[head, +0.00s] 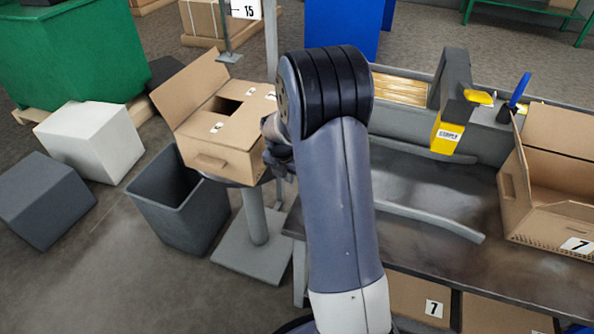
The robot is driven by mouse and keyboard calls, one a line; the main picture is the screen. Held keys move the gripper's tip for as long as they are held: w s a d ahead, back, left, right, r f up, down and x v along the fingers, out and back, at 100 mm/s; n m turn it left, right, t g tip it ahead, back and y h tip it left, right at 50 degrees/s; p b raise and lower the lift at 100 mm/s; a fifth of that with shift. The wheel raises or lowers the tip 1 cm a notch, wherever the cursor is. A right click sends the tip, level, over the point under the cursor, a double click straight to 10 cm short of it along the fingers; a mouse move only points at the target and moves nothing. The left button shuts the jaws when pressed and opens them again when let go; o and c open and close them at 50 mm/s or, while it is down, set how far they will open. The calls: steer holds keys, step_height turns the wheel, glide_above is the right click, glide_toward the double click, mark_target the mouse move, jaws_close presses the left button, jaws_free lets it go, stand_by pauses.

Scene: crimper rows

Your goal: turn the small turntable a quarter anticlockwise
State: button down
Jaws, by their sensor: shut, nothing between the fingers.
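The small turntable (237,183) is a dark round top on a grey pedestal with a square base plate, left of my arm. An open cardboard box (205,160) stands on it and hides most of its top. One flap of the box stands up at the left, and white labels show on it. My gripper (277,163) is at the right side of the box, partly hidden by my own arm. It is shut and empty. I cannot tell whether it touches the box.
A grey bin (180,205) stands just left of the pedestal. White (92,142) and dark grey (45,200) cubes lie farther left. A dark workbench (440,210) with a yellow-and-grey device (449,130) and a box labelled 7 (560,205) fills the right.

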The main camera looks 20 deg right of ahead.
steer(key=p+v, duration=0.2)
steer(key=v, duration=0.8)
steer(key=shift+d+f, duration=0.1)
